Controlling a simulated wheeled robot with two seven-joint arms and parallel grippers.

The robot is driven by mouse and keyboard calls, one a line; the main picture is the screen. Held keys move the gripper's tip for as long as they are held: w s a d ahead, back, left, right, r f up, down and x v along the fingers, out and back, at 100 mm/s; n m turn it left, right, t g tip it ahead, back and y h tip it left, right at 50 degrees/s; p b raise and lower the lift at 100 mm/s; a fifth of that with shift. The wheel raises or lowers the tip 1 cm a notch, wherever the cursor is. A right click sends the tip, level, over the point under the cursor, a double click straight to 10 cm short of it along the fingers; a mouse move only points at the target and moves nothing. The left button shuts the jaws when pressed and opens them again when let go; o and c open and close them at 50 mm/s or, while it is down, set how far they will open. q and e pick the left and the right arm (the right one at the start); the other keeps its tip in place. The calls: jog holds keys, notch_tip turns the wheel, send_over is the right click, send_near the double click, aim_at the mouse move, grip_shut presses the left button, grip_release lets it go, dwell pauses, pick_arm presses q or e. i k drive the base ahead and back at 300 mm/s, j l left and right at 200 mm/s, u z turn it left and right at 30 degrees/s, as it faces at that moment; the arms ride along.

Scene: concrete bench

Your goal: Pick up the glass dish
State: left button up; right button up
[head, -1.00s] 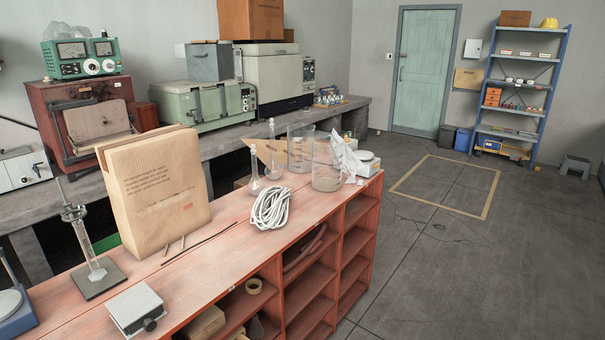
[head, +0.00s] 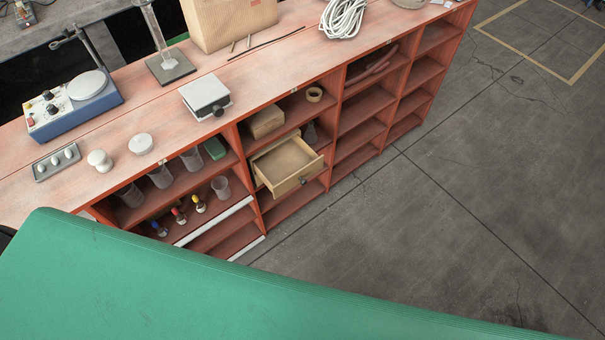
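I cannot pick out a glass dish for certain. The base of a clear glass vessel (head: 409,3) shows at the top edge of the head view, on the red bench top (head: 285,62). The rest of it is cut off, so I cannot tell if it is the dish. Several clear glass beakers, one of them here (head: 160,177), stand on the shelves under the bench top at the left. Neither of my grippers is in view.
A large green surface (head: 180,285) fills the foreground. On the bench are a blue stirrer (head: 75,108), a small grey box (head: 205,97), a stand (head: 170,66), a paper bag (head: 230,20) and coiled cable (head: 343,17). A drawer (head: 290,165) sticks out. Floor at right is clear.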

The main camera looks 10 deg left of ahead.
aim_at(150, 147)
jog(key=u, duration=1.65)
